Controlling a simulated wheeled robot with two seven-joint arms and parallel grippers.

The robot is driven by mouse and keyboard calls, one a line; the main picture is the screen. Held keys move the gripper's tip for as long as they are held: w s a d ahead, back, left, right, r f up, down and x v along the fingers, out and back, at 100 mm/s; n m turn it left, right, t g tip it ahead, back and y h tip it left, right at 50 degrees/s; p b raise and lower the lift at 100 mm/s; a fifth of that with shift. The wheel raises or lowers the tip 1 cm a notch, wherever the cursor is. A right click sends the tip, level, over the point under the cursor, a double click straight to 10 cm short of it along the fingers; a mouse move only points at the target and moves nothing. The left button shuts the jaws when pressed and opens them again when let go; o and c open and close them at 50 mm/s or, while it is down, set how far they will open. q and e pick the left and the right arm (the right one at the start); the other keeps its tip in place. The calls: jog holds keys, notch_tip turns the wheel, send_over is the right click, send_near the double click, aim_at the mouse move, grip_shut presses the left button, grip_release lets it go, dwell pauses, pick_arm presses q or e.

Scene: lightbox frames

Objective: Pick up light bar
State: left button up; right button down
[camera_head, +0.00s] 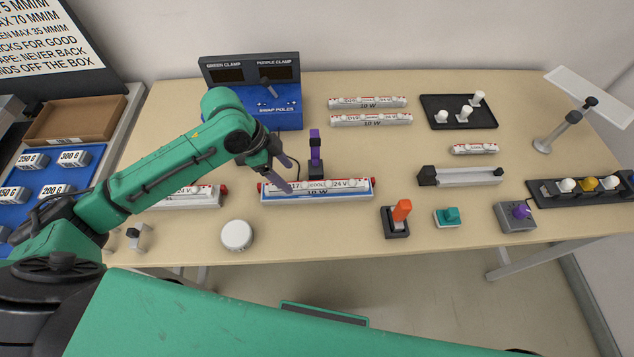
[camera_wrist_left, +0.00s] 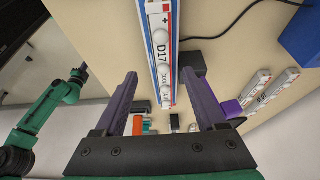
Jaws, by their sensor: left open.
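A white light bar (camera_head: 335,185) marked 17 COOL 24 V, 18 W lies in a blue-edged holder (camera_head: 318,198) at the middle of the table. My left gripper (camera_head: 290,177) is open and empty, over the left part of this bar. In the left wrist view, the light bar (camera_wrist_left: 160,48) runs lengthwise between the lines of the two spread fingers (camera_wrist_left: 161,100), with no contact visible. Two more 18 W bars (camera_head: 368,102) (camera_head: 371,119) lie at the back. A short bar (camera_head: 473,149) lies at the right. Another bar (camera_head: 190,199) is partly hidden under my left arm. My right gripper is not seen.
A purple-handled clamp (camera_head: 316,155) stands just behind the bar's holder. A blue swap-poles box (camera_head: 268,104) is farther back. A white round puck (camera_head: 237,235) is in front on the left. An orange switch (camera_head: 401,212) and a teal button (camera_head: 452,216) are to the right.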

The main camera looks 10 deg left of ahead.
aim_at(295, 184)
pick_arm(q)
jog(key=x, duration=0.1)
jog(key=p+x, duration=0.1)
jog(key=x, duration=0.2)
jog(key=shift+w+a+f+p, duration=0.15)
jog(key=shift+w+f+p, duration=0.15)
jog(key=shift+f, duration=0.4)
jog(key=shift+s+f, duration=0.1)
grip_shut()
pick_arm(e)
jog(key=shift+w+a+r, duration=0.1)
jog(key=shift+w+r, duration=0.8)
